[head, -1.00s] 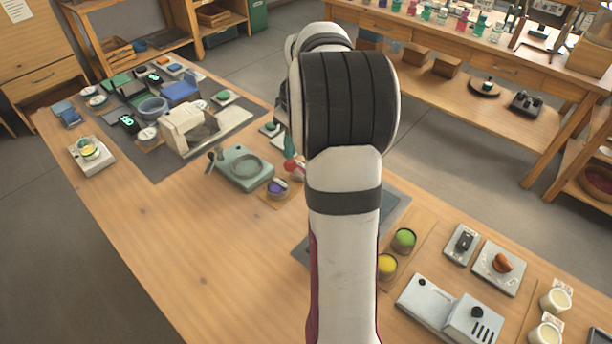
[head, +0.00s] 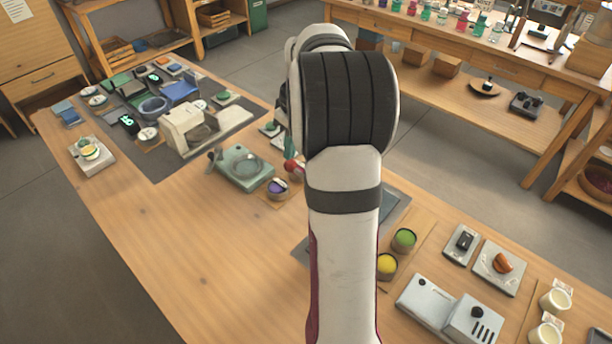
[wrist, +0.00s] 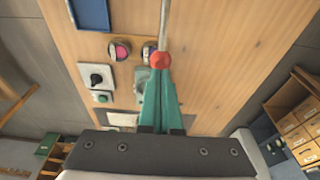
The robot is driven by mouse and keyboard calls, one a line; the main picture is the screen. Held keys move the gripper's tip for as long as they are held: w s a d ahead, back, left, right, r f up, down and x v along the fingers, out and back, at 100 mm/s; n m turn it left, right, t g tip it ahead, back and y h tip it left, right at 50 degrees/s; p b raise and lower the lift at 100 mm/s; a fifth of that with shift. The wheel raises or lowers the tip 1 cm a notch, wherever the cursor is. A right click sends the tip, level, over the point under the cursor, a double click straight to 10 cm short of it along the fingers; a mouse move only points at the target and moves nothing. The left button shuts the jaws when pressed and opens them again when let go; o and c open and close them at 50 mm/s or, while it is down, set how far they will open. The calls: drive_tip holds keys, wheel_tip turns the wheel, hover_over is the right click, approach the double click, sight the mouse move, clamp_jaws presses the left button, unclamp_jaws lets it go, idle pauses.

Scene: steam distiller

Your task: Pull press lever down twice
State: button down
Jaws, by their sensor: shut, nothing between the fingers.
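The press lever shows in the wrist view as a thin pale rod with a red ball knob (wrist: 161,59) at its near end. The knob also shows in the head view (head: 292,167), just left of my arm. My gripper (wrist: 158,72) has teal fingers that are shut with nothing between them. Their tips are right at the knob, overlapping it in the wrist view; whether they touch it I cannot tell. In the head view my arm hides most of the gripper, the lever's rod and whatever the lever is fixed to.
A grey-green device with a round plate (head: 245,168) and a purple-topped cup (head: 277,188) stand left of the knob. Green (head: 404,239) and yellow (head: 387,265) cups stand right of my arm. The bench's front left is clear.

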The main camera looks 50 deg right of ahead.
sight(291, 162)
drive_tip(key=shift+f, duration=2.3)
drive_tip(key=shift+r, duration=3.5)
wheel_tip(291, 162, up, 4)
drive_tip(key=shift+f, duration=3)
drive_tip(key=shift+f, duration=0.15)
